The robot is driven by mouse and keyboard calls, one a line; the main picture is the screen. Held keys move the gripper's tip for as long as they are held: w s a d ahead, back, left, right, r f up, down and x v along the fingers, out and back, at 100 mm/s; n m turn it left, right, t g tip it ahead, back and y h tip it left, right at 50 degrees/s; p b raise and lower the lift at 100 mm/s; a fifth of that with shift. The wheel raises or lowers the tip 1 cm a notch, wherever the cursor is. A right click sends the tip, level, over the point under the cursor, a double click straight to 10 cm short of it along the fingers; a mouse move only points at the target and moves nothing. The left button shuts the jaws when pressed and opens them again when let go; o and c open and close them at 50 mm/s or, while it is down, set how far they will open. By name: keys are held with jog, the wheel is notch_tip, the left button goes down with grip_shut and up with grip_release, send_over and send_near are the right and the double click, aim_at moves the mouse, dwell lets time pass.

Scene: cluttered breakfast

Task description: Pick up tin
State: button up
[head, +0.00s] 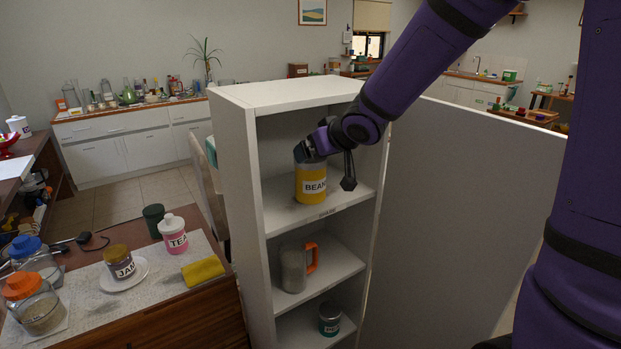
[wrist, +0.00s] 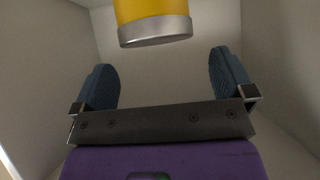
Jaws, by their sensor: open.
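A yellow tin labelled BEAN-something (head: 311,186) stands upright on the upper shelf of the white cabinet. My gripper (head: 307,150) is at the tin's top in the head view, and its fingers partly hide that end. In the wrist view the yellow tin with its silver rim (wrist: 152,22) shows at the top, beyond the two blue finger pads. My gripper (wrist: 164,72) is open there, with nothing between the pads. The tin is apart from both pads in that view.
The white cabinet (head: 239,190) has close side walls around the shelf. A jar with an orange handle (head: 293,268) and a small dark green tin (head: 329,320) stand on lower shelves. A table with jars, a plate (head: 138,282) and a yellow cloth (head: 203,270) is left.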

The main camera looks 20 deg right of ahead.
jog(key=shift+d+f+x, duration=0.1)
jog(key=shift+x, duration=1.45)
jog(key=shift+d+f+x, duration=0.1)
jog(key=shift+d+x, duration=0.05)
jog(key=shift+x, duration=1.35)
jog(key=shift+s, duration=0.1)
jog(key=c, duration=1.2)
jog(key=shift+c, duration=0.2)
jog(key=shift+r, duration=0.2)
jog(key=shift+r, duration=1)
jog(key=shift+s+r, duration=0.3)
jog(key=shift+r, duration=0.4)
jog(key=s+r, duration=0.1)
jog(key=s, duration=1.4)
jog(key=shift+s, duration=0.2)
